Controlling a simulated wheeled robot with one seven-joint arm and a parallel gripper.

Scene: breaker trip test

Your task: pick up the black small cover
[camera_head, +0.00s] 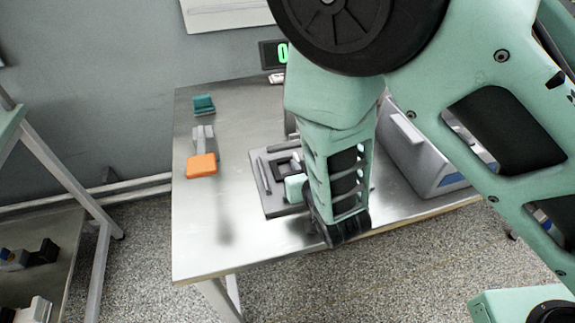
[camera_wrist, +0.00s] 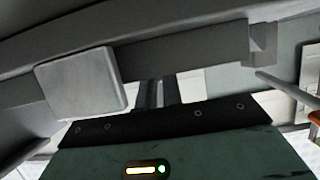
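A small black piece (camera_head: 284,171), square and frame-like, lies on a grey fixture plate (camera_head: 275,205) on the metal table; it may be the black small cover. My forearm covers the right part of the plate. The hand end of my gripper shows as a pale green block just below and right of the black piece, with its fingers hidden. In the wrist view my gripper (camera_wrist: 157,92) shows two dark, narrow finger parts close together, partly lost against a dark grey bar (camera_wrist: 190,57). I cannot tell whether they hold anything or touch the cover.
An orange block (camera_head: 201,166), a grey part (camera_head: 205,140) and a teal block (camera_head: 204,104) stand on the left of the table (camera_head: 195,240). A display (camera_head: 273,54) is at the back. The front left of the table is clear.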

